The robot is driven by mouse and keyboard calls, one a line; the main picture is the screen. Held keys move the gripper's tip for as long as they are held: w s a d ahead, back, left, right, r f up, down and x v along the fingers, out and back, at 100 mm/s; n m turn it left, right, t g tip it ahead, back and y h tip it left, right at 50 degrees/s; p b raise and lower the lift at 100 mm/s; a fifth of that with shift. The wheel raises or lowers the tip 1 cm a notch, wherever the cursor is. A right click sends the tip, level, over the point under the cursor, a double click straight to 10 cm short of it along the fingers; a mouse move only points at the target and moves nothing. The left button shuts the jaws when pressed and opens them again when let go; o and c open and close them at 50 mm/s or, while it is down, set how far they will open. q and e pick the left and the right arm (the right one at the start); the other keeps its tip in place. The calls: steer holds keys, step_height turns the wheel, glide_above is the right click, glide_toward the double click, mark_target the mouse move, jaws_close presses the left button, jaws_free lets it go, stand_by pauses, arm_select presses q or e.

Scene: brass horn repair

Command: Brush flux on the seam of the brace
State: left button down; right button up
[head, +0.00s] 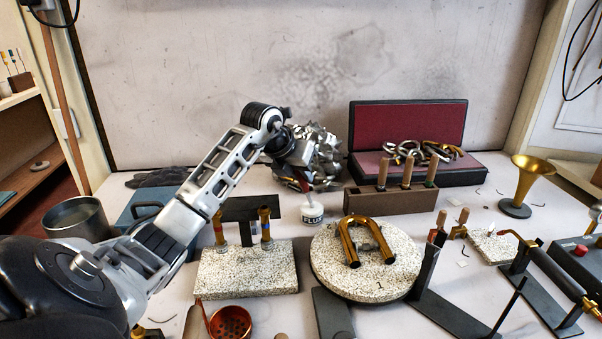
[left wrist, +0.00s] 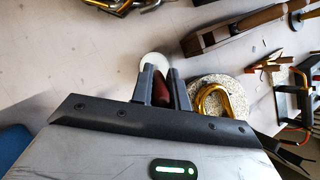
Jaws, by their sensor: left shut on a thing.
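My left gripper (head: 304,180) is above the white flux jar (head: 312,214). It is shut on a dark red handle, seen between its fingers in the left wrist view (left wrist: 161,94); I take it for the flux brush. Its lower end is hidden at the jar. The jar's pale round top (left wrist: 153,62) shows just beyond the fingertips. A brass U-shaped tube (head: 351,243) lies on a round speckled block (head: 330,277); it also shows in the left wrist view (left wrist: 203,101). I cannot make out the brace or its seam for sure. My right gripper is not in view.
A rectangular speckled block (head: 247,280) carries two upright brass pieces. A wooden rack (head: 390,201) with several handled tools stands right of the jar, before an open red-lined case (head: 408,124). Dark stands (head: 455,313) and a brass bell (head: 529,178) are at right. A copper strainer (head: 230,322) is in front.

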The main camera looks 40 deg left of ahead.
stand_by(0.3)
arm_select(q)
steer(key=shift+r+p, duration=2.7)
steer(key=shift+r, duration=0.8)
